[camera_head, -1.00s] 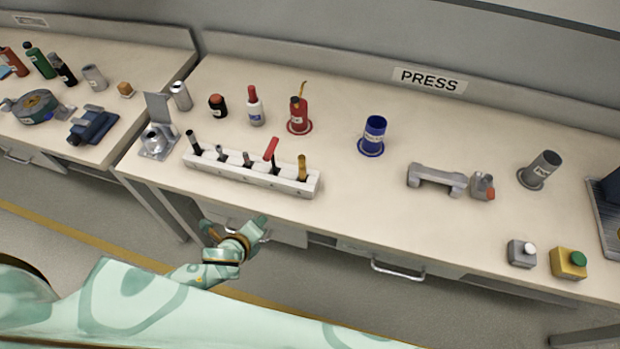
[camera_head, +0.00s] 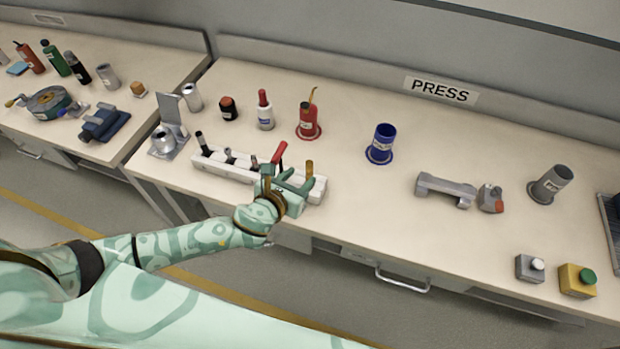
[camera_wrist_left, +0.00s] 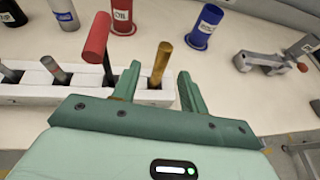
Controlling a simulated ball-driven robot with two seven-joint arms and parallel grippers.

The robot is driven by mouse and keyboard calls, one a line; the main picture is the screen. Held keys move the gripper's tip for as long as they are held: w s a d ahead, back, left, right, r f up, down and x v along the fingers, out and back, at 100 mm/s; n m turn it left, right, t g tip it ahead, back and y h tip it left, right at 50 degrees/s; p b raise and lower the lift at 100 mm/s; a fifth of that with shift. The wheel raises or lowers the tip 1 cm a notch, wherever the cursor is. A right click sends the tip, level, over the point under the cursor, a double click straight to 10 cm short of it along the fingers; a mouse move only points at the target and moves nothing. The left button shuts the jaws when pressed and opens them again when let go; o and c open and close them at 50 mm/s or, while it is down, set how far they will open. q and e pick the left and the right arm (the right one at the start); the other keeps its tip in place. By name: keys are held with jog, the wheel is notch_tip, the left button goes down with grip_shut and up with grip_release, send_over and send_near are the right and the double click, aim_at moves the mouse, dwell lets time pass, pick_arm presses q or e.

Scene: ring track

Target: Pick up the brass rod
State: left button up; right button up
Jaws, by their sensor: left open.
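The brass rod (camera_head: 309,169) stands in the right end slot of a white rack (camera_head: 318,190) near the bench's front edge. In the left wrist view the brass rod (camera_wrist_left: 160,62) shows upright, slightly tilted, between my gripper's two fingers and beyond their tips. My left gripper (camera_head: 287,174) is open and empty, low at the front of the rack's right part. It also shows in the left wrist view (camera_wrist_left: 158,82). A red-handled tool (camera_head: 279,152) stands in the slot left of the rod, close to the left finger. My right gripper is not in view.
Several darker tools fill the rack's left slots. A grey bracket (camera_head: 446,189) lies to the right. The bench between rack and bracket is clear.

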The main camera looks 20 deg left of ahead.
aim_at(307, 170)
pick_arm(q)
jog(key=b+x, duration=0.2)
jog(key=x, duration=0.6)
jog(key=shift+d+r, duration=0.1)
jog(key=shift+d, duration=0.05)
jog(key=shift+s+r, duration=0.1)
jog(key=shift+s, duration=0.05)
grip_shut()
